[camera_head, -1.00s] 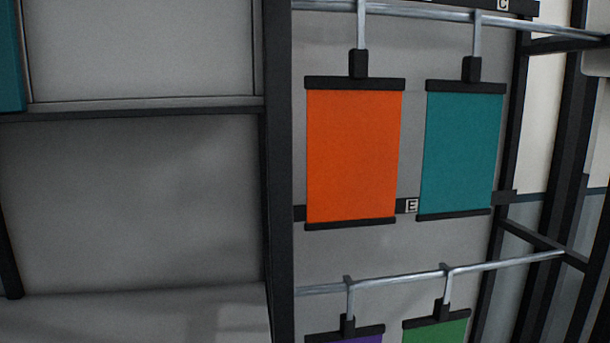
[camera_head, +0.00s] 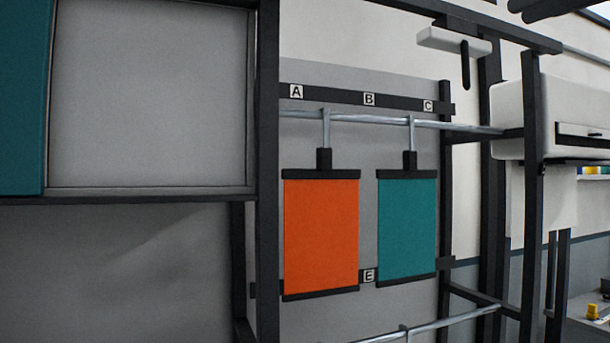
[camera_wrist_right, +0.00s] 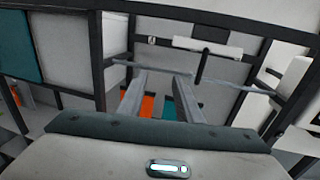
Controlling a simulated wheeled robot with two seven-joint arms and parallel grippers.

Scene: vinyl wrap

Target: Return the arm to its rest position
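My right gripper (camera_wrist_right: 161,76) shows in the right wrist view, its two grey fingers apart with nothing between them. Beyond the fingers, an orange sheet (camera_wrist_right: 148,106) and a teal sheet (camera_wrist_right: 169,110) are partly hidden. In the head view the orange sheet (camera_head: 321,235) and the teal sheet (camera_head: 407,228) hang side by side from hooks on a metal rail (camera_head: 370,119). I make out neither gripper in the head view; my left gripper is in neither view.
Dark posts (camera_head: 267,190) frame the rack, with labels A, B and C above the rail. A second rail (camera_head: 440,325) runs below. A white bar with a black stick (camera_head: 453,41) and a white box (camera_head: 575,115) stand right. A teal panel (camera_head: 22,100) is far left.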

